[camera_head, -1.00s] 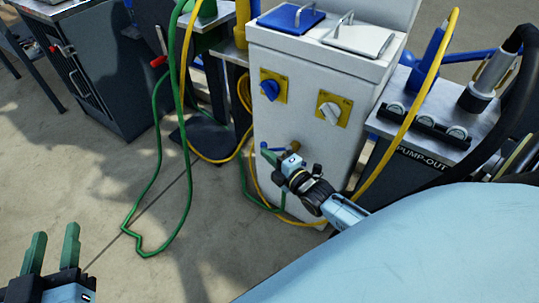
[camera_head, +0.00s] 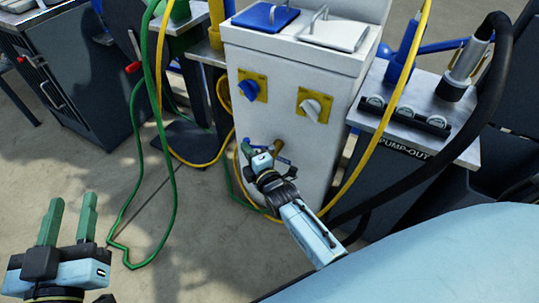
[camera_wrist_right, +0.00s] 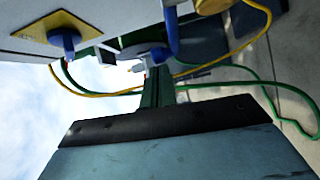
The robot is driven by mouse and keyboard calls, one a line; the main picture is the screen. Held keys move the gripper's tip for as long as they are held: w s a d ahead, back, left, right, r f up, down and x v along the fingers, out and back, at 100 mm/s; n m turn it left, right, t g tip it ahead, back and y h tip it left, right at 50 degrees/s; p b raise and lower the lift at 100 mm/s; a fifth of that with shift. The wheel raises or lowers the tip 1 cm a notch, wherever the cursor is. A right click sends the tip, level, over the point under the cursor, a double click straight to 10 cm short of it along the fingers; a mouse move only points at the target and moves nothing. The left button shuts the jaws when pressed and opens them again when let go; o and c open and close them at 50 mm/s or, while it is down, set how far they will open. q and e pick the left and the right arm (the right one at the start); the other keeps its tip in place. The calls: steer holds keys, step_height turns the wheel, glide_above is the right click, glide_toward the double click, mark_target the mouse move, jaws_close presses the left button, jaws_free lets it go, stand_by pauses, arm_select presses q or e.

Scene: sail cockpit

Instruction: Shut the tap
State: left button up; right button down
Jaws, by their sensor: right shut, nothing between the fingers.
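The white cabinet (camera_head: 265,110) has a blue knob (camera_head: 248,90) and a white knob (camera_head: 311,108) on yellow plates. A small brass-coloured fitting (camera_head: 279,146) sits low on its front, partly hidden by my right gripper (camera_head: 246,149). My right gripper is shut and empty, at the lower front of the cabinet. In the right wrist view, its fingers (camera_wrist_right: 156,88) point toward a blue lever (camera_wrist_right: 172,32) beside a grey fitting (camera_wrist_right: 138,45). I cannot tell whether they touch. My left gripper (camera_head: 71,203) is open and empty at lower left, away from the cabinet.
A green hose (camera_head: 171,205) and a yellow hose (camera_head: 361,168) hang near the cabinet. The pump-out stand (camera_head: 405,152) with a thick black hose (camera_head: 497,70) is at right. A dark cabinet (camera_head: 75,85) stands at left.

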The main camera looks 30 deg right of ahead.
arm_select(q)
steer(key=shift+d+r+h, duration=0.3)
steer(key=shift+r, duration=0.05)
arm_select(e)
steer(key=shift+w+d, duration=0.15)
steer(key=shift+w, duration=0.5)
steer(key=shift+w+d, duration=0.15)
steer(key=shift+w, duration=0.5)
